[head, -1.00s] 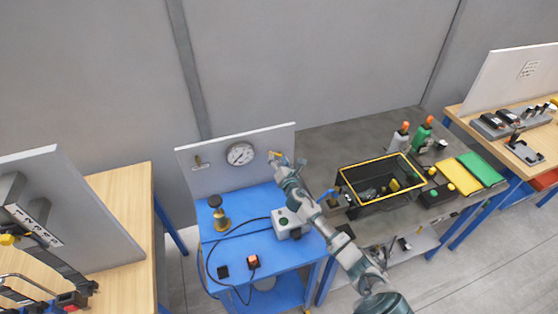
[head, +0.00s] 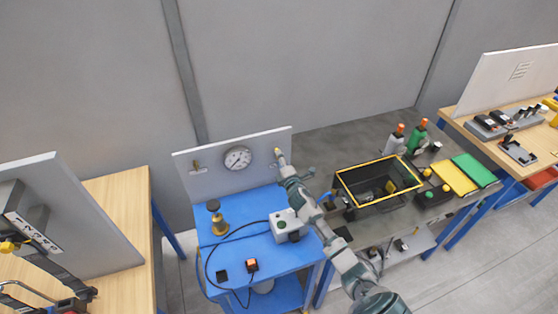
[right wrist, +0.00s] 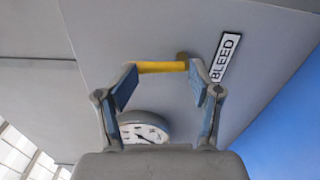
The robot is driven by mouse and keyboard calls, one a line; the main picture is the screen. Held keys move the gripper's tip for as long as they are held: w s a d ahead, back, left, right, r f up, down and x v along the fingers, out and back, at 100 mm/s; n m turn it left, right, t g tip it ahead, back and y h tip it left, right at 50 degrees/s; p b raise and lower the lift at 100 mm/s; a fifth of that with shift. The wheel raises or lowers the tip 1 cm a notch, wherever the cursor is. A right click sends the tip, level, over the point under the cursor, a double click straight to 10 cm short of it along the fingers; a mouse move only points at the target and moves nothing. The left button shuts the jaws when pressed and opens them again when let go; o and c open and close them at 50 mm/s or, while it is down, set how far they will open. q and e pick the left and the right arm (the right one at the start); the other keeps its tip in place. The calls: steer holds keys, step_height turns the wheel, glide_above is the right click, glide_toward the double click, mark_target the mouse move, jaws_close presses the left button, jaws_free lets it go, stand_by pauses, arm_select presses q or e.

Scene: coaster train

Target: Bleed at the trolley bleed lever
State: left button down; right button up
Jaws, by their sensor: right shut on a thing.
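The yellow bleed lever (right wrist: 162,67) is on the upright grey panel (head: 215,184) at the back of the blue trolley (head: 237,258). The BLEED label (right wrist: 225,57) is beside it in the right wrist view. My right gripper (right wrist: 162,80) is shut on the lever, which spans between its two blue-padded fingers. In the head view the right gripper (head: 282,160) is at the panel's right end, with a small yellow tip of the lever (head: 278,150) showing. The round gauge (head: 238,158) is left of it; its lower part is hidden in the right wrist view.
A brass fitting with a black knob (head: 216,216), a grey box (head: 287,225) and a cable lie on the trolley. A yellow-rimmed black crate (head: 345,186) is on the grey bench at right. A wooden bench (head: 122,205) stands at left.

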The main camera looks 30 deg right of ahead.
steer(key=shift+w+d+r+m, duration=0.1)
steer(key=shift+d+r+m, duration=0.15)
steer(key=shift+r+m, duration=0.45)
steer(key=shift+r, duration=0.1)
steer(key=o, duration=1)
steer(key=shift+w, duration=0.1)
steer(key=o, duration=0.4)
steer(key=shift+w+f, duration=0.15)
steer(key=shift+f, duration=0.1)
steer(key=v, duration=0.7)
steer(key=f+v, duration=0.1)
steer(key=v, duration=0.3)
steer(key=shift+s+d, duration=0.2)
steer(key=shift+s, duration=0.2)
